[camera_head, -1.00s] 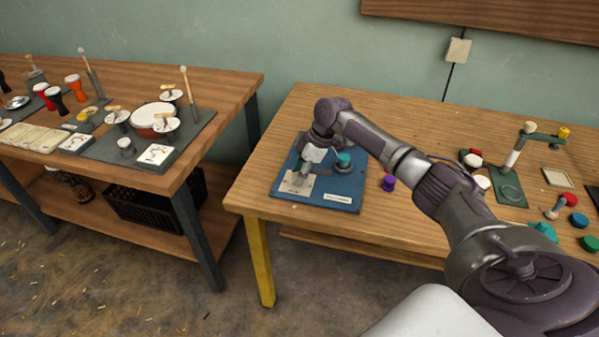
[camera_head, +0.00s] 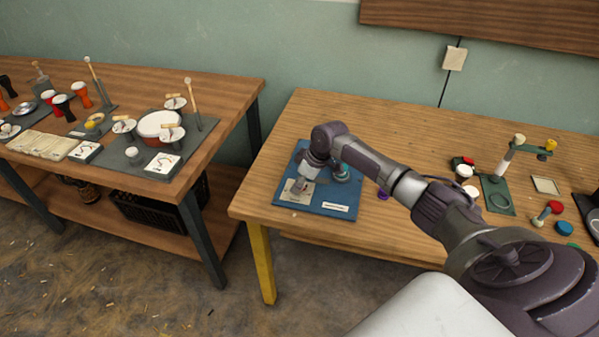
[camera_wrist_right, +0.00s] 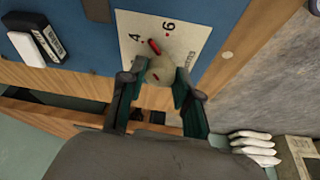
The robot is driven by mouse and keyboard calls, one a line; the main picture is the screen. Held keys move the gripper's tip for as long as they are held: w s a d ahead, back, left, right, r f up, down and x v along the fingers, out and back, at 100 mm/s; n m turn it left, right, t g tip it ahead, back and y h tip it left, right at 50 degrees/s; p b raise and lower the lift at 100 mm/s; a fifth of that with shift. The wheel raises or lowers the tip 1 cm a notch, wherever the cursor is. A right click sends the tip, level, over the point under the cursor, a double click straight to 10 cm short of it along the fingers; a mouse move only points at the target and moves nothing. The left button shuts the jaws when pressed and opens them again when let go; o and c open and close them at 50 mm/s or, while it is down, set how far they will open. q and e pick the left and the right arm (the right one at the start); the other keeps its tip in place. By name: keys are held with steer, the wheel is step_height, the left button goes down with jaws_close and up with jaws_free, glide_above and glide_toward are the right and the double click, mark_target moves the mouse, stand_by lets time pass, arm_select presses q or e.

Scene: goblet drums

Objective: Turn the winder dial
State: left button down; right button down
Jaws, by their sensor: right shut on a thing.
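The winder dial (camera_wrist_right: 160,70) is a pale round knob with a red pointer, on a cream card (camera_wrist_right: 192,28) printed with numbers including 4 and 6. The pointer is near the 4 in the right wrist view. The card lies on a blue board (camera_head: 327,206) on the right table in the head view. My right gripper (camera_wrist_right: 156,84) is shut on the dial, one finger on either side of it. In the head view the right gripper (camera_head: 301,184) is over the card and hides most of the dial. My left gripper is not in view.
A teal knob (camera_head: 341,171) stands on the board close to my right wrist. A purple piece (camera_head: 383,194) is partly behind my arm. A green stand (camera_head: 497,195) and coloured parts are at the right. Another table (camera_head: 235,95) with drums stands left, across a gap.

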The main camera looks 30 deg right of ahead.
steer(key=m+p, duration=0.1)
steer(key=p, duration=0.1)
steer(key=m+h+p, duration=0.1)
steer(key=m+p, duration=0.1)
steer(key=m+t+p, duration=0.1)
steer(key=m+p, duration=0.1)
steer(key=shift+a+r+h, duration=0.2)
steer(key=shift+r+h, duration=0.1)
steer(key=shift+h, duration=0.1)
steer(key=shift+f+m+h+p, duration=0.2)
steer(key=shift+m+h+p, duration=0.3)
steer(key=shift+m+p, duration=0.75)
steer(key=c, duration=0.8)
jaws_free()
steer(key=v, duration=1.2)
